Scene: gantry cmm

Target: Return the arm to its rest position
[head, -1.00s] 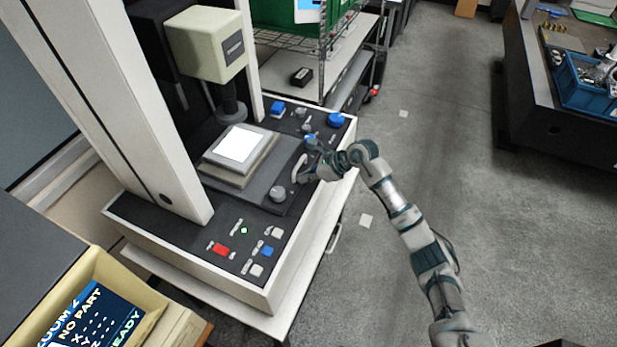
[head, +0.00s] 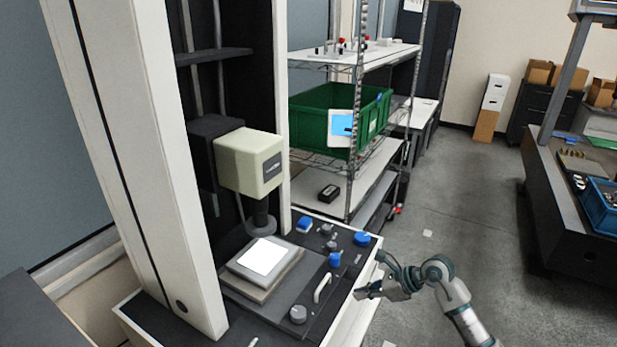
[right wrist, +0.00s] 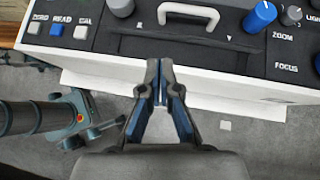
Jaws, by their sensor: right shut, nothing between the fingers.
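My right gripper (head: 366,293) is at the right edge of the measuring machine (head: 345,278), off its front panel. In the right wrist view the gripper (right wrist: 157,65) is shut and empty, with its fingertips together over the machine's white edge. A white handle (right wrist: 188,13) is ahead of the fingertips and apart from them; it also shows in the head view (head: 322,288). The right arm (head: 455,300) reaches in from the lower right, bent at the elbow. My left gripper is not seen in the head view.
The machine has blue and grey knobs (head: 362,239) and a stage with a bright white plate (head: 266,257). A wire shelf with a green bin (head: 325,117) stands behind. A dark bench with a blue tray (head: 600,207) is at the right. Grey floor (head: 490,275) between them is open.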

